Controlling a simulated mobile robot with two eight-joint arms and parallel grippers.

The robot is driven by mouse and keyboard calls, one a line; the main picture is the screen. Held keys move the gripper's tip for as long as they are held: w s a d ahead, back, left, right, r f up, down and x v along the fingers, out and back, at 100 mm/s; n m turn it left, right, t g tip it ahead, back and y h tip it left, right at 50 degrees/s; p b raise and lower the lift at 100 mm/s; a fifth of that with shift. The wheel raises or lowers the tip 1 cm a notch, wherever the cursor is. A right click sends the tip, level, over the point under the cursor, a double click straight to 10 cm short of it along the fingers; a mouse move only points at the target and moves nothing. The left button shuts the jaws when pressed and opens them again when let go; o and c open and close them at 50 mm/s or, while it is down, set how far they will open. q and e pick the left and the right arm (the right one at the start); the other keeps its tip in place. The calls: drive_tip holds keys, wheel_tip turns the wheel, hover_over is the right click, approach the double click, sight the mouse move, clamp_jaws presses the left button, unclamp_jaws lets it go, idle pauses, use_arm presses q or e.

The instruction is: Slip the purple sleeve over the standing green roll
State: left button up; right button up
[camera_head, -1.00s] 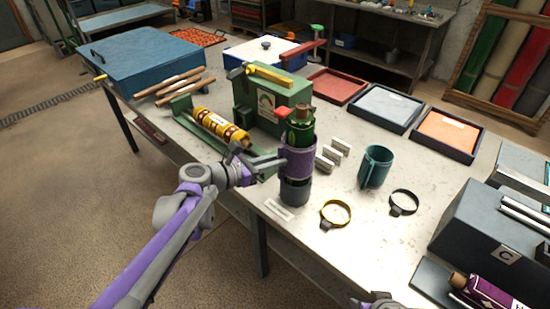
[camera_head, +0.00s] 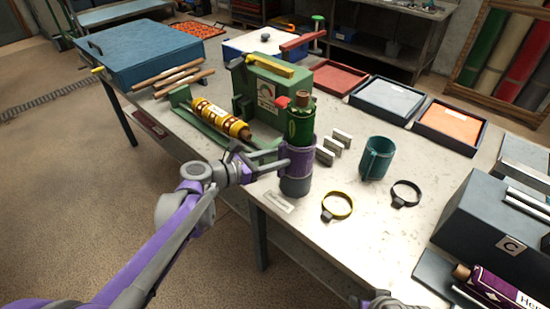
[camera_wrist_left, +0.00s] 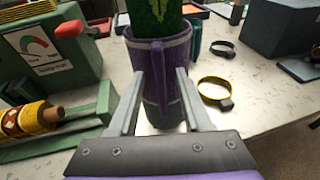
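The green roll (camera_head: 300,122) stands upright near the table's front edge, its brown top end uppermost. The purple sleeve (camera_head: 297,160) is around its lower part; green shows above the sleeve's rim. A dark greyish-purple section (camera_head: 295,187) shows at the bottom. In the left wrist view the sleeve (camera_wrist_left: 177,62) shows pale bands and a vertical rib facing me. My left gripper (camera_wrist_left: 160,85) is open, its fingers spread either side of the rib with gaps to it. In the head view the left gripper (camera_head: 283,160) is beside the sleeve's left side.
A green machine (camera_head: 275,88) and a cradle with a yellow roll (camera_head: 220,118) stand left and behind. Small metal blocks (camera_head: 333,147), a teal sleeve (camera_head: 376,158), a yellow ring (camera_head: 337,206) and a black ring (camera_head: 405,194) lie to the right.

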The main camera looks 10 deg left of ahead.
use_arm(q)
drive_tip(key=v, duration=1.1)
drive_tip(key=s+d+f+m+g+y+p, duration=0.25)
drive_tip(key=s+f+m+g+y, duration=0.35)
drive_tip(key=s+m, duration=0.6)
drive_tip(key=s+a+f+m+t+y+p, duration=0.1)
drive_tip(key=s+a+f+m+y, duration=0.4)
drive_tip(key=s+m, duration=0.4)
drive_tip(key=a+m, duration=0.1)
drive_tip(key=m, duration=0.4)
drive_tip(key=shift+s+f+p, duration=0.15)
drive_tip(key=shift+s+p, duration=0.05)
drive_tip(key=shift+p, duration=0.2)
